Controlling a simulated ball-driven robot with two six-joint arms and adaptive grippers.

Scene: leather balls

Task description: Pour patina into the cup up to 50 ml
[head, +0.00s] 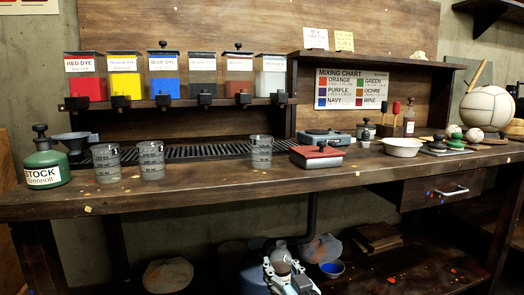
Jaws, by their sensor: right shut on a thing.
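Three clear graduated cups stand on the bench: a left cup (107,164), a second cup (151,161) beside it, and one more cup (261,153) near the middle. Several dispensers hang in a row above; red (85,88), yellow (124,86) and blue (164,86) ones have readable labels. The labels on the black one (202,86), the brown one (239,84) and the pale one (272,84) are too small to read surely, so I cannot tell which is patina. My right gripper (288,283), at the bottom edge, is shut on a grey translucent thing (281,260), below the bench top. My left gripper is out of view.
A green stock jug (46,165) and a grey funnel (75,143) stand at the left. A slotted grate (200,150) runs under the dispensers. A red-topped box (316,155), a white bowl (403,147) and balls (487,108) stand rightward. The bench's front strip is mostly clear.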

